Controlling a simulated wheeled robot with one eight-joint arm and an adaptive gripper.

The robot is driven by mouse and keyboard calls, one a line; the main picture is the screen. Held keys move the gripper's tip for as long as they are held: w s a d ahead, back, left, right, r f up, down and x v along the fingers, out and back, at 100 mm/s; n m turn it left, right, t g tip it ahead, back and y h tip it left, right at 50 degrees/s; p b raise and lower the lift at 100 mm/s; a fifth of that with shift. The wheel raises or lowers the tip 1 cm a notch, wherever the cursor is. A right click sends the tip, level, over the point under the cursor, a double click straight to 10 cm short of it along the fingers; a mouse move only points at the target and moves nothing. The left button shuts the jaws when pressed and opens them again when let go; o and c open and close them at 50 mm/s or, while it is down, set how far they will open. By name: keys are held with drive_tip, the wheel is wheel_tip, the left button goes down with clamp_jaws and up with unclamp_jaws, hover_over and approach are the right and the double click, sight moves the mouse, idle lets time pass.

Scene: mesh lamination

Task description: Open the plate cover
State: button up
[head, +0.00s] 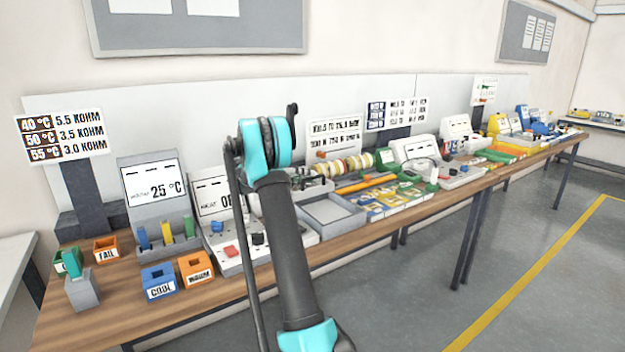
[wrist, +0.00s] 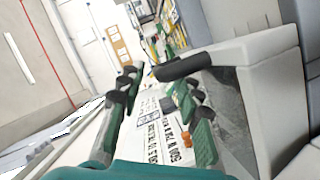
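In the wrist view a pale grey-white housing (wrist: 235,52) fills the right side, with a dark rounded bar (wrist: 185,66) sticking out to the left from it. I cannot tell for sure whether this is the plate cover and its handle. My gripper (wrist: 158,82) is open, its two green-padded fingers apart with nothing held between them. The bar lies near the fingertips, close to the right finger; I cannot tell if they touch. In the head view my arm hides the gripper. A white rounded machine (head: 414,150) stands on the bench there, right of my arm.
The long wooden bench (head: 130,322) is crowded with devices. A grey tray (head: 330,213), blue bin (head: 159,284) and orange bin (head: 196,268) stand on it. A printed sign (wrist: 172,138) shows between the fingers. The floor (head: 430,285) in front is clear.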

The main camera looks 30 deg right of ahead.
drive_tip(key=shift+v, duration=2.05)
